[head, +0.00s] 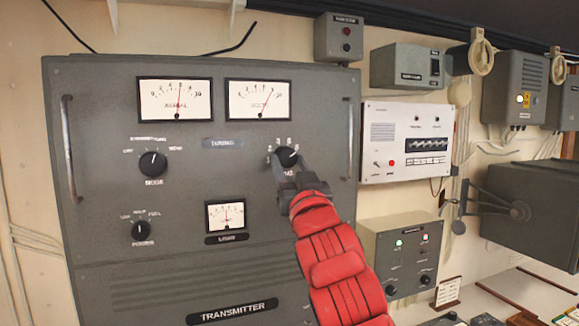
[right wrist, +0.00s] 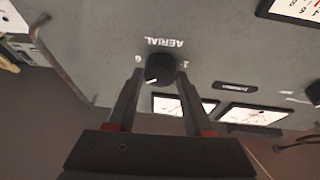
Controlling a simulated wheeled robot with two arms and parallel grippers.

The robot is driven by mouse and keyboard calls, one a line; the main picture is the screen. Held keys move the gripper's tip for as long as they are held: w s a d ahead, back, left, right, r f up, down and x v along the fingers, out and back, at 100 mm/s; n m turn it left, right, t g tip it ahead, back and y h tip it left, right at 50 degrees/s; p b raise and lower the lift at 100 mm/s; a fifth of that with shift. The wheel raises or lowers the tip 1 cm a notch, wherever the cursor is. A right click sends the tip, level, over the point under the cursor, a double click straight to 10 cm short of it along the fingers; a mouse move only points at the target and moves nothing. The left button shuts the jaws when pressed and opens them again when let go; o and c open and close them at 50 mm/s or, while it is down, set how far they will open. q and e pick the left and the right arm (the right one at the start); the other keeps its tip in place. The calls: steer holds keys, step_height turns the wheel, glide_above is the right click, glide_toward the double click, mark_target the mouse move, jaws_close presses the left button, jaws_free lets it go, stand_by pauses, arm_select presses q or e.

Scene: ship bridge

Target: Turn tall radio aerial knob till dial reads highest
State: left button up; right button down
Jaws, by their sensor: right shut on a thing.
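The tall grey transmitter cabinet (head: 120,240) fills the left of the head view. Its aerial dial (head: 175,99) is at the top left, with the needle a little right of mid-scale. The black aerial knob (head: 287,156) is on the right under the second dial, partly hidden by my right gripper (head: 288,172). In the right wrist view, the AERIAL label appears upside down above the knob (right wrist: 160,68). My right gripper's fingers (right wrist: 160,78) are on either side of the knob, shut on it. My left gripper is not in view.
A volts dial (head: 258,99), a mode knob (head: 153,164), a power knob (head: 140,231) and a smaller dial (head: 226,216) share the panel. An upright handle (head: 350,138) is right of the aerial knob. A white unit (head: 407,142) and a grey box (head: 400,255) are further right.

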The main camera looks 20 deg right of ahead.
steer(key=n+y, duration=0.2)
steer(key=n, duration=0.1)
steer(key=shift+d, duration=0.2)
steer(key=shift+d+n+g+y, duration=0.15)
steer(key=shift+n+y, duration=0.8)
steer(key=shift+n, duration=0.85)
steer(key=shift+n+g+y, duration=0.15)
steer(key=shift+n+y, duration=0.8)
steer(key=shift+n, duration=0.85)
steer(key=shift+c, duration=1.5)
jaws_free()
